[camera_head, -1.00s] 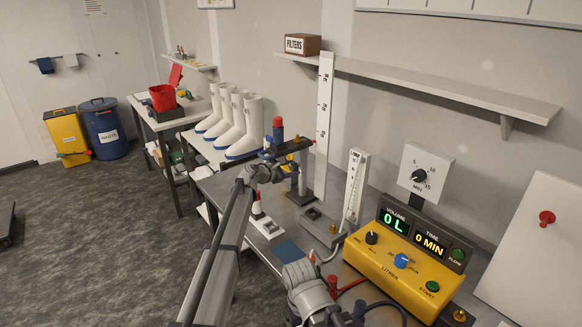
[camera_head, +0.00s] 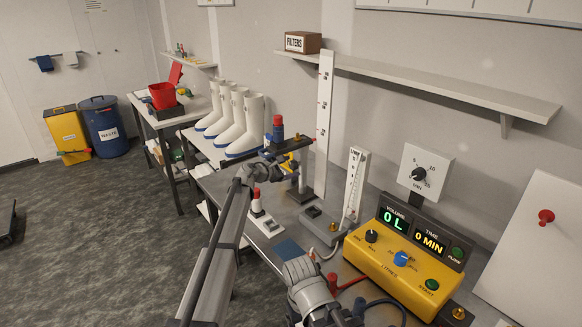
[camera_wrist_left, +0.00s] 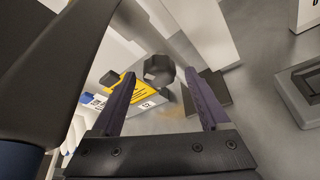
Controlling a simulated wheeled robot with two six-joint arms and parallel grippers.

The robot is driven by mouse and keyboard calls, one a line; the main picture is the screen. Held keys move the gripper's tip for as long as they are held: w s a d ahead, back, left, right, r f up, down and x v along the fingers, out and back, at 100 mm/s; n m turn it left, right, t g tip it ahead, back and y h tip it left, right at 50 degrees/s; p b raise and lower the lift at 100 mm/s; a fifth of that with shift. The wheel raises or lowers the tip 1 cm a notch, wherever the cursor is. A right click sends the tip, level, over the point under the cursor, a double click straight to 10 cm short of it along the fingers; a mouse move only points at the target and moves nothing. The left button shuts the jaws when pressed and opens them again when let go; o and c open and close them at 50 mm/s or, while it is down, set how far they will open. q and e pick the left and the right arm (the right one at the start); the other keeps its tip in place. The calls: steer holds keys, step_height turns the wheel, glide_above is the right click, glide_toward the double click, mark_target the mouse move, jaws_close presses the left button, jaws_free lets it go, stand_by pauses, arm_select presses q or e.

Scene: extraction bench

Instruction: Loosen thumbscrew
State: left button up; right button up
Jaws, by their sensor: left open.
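A dark faceted knob (camera_wrist_left: 158,68), apparently the thumbscrew, shows in the left wrist view beside a yellow labelled part (camera_wrist_left: 125,98). My left gripper (camera_wrist_left: 158,80) is open, with one finger on each side of the knob in that view. I cannot tell whether either finger touches it. In the head view the left gripper (camera_head: 268,160) is at the upright stand (camera_head: 303,172) with the dark top arm, by a red and blue cylinder (camera_head: 278,128). The knob is not clear there. My right arm is at the bottom middle; its fingers cannot be made out.
A yellow control box (camera_head: 400,268) with displays stands at right. A flow tube (camera_head: 354,185) on a grey base and a tall white scale (camera_head: 324,125) stand behind. White boots (camera_head: 240,125) stand further back.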

arm_select(q)
steer(key=s+a, duration=0.7)
steer(key=s, duration=0.2)
steer(key=shift+a, duration=0.4)
steer(key=shift+s, duration=0.1)
